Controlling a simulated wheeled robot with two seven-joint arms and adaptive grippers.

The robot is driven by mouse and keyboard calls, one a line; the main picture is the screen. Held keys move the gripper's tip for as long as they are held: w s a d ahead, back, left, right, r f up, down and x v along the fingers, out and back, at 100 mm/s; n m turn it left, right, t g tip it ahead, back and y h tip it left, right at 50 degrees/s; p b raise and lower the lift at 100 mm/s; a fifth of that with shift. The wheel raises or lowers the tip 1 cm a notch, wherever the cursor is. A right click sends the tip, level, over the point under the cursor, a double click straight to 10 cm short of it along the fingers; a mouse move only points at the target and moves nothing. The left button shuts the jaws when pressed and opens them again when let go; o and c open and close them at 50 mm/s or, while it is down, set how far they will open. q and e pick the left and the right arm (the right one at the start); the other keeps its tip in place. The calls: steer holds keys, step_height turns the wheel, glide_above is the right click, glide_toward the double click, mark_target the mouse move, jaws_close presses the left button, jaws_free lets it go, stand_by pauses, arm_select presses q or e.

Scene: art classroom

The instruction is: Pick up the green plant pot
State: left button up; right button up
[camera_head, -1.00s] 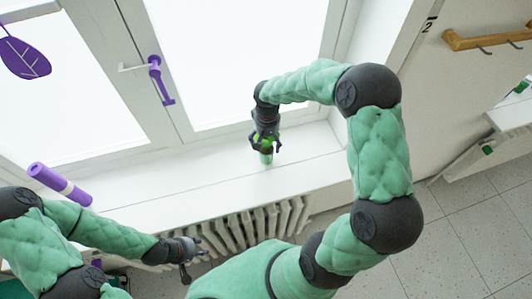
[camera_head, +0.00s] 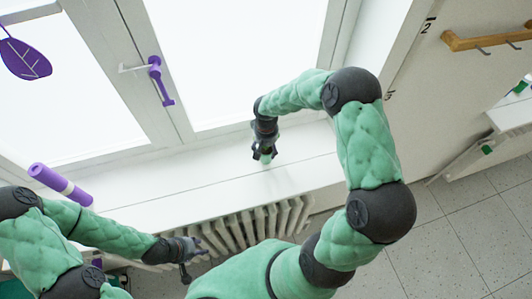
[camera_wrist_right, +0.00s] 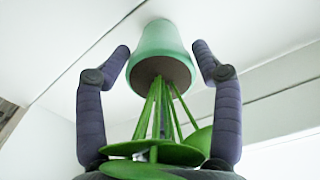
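The green plant pot (camera_wrist_right: 162,52) stands on the white window sill, with dark soil, green stems and broad leaves reaching toward my wrist camera. In the head view only a small pale green part of the pot (camera_head: 266,160) shows below my right gripper (camera_head: 264,153); the plant is mostly hidden. In the right wrist view my right gripper (camera_wrist_right: 162,60) is open, with one finger on each side of the pot's rim and a visible gap at each side. My left gripper (camera_head: 196,261) is open and empty, low in front of the radiator.
The window sill (camera_head: 215,182) is clear around the pot. The window frame with a purple handle (camera_head: 160,80) stands behind it. A radiator (camera_head: 250,226) is below the sill. A purple roll (camera_head: 60,185) is at the left. Wall hooks (camera_head: 485,42) are at the right.

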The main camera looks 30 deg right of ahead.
steer(key=shift+c, duration=1.3)
steer(key=shift+r, duration=0.2)
